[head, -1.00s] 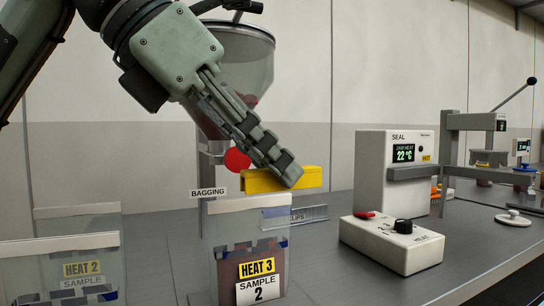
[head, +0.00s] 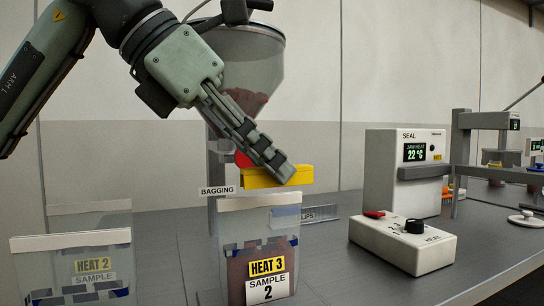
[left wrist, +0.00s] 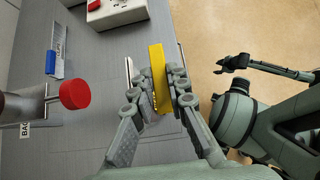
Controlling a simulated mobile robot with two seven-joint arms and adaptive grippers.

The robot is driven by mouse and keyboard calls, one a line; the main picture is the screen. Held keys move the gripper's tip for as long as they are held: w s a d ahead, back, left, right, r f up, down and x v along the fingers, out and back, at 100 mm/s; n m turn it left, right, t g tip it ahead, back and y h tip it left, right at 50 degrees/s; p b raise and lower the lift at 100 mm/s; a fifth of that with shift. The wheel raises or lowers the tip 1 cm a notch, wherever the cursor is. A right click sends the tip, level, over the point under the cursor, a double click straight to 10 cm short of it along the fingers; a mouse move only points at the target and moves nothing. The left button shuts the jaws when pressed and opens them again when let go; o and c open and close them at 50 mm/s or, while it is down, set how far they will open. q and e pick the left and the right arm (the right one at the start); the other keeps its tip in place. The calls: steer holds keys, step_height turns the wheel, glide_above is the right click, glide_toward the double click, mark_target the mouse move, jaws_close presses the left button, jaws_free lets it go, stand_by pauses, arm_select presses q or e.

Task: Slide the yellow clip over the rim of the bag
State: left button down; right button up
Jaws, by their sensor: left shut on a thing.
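My left gripper (head: 272,170) is shut on the yellow clip (head: 299,177), a long bar-shaped piece. The clip also shows between the fingers in the left wrist view (left wrist: 157,62). The clear bag with the pale rim (head: 258,202) stands upright, labelled HEAT 3, SAMPLE 2, with dark red contents. In the head view the clip appears just above the rim, offset slightly right; I cannot tell its depth offset. In the left wrist view a thin pale edge, perhaps the rim, lies left of the clip. My right gripper (left wrist: 232,62) is apart from both, with fingers apparently spread.
A second bag, HEAT 2 (head: 72,243), stands left. A funnel hopper (head: 240,65) and red knob (left wrist: 75,94) are behind the gripper. The SEAL machine (head: 388,185) and HEAT control box (head: 402,245) stand right.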

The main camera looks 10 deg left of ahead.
arm_select(q)
steer(key=shift+w+a+f, duration=0.2)
steer(key=shift+w+a, duration=0.55)
steer(key=shift+w, duration=0.3)
steer(key=shift+w+a+f, duration=0.2)
steer(key=shift+w+a, duration=0.5)
steer(key=shift+w, duration=0.3)
steer(key=shift+w+a+f, duration=0.1)
steer(key=shift+w, duration=0.05)
steer(key=shift+f, duration=0.2)
steer(key=shift+f+b, duration=0.4)
steer(key=shift+f, duration=0.1)
steer(key=shift+f+b, duration=0.3)
steer(key=shift+f, duration=0.25)
arm_select(e)
steer(key=shift+d+v, duration=0.1)
steer(key=shift+v, duration=0.8)
steer(key=shift+d+v, duration=0.15)
steer(key=shift+v, duration=0.7)
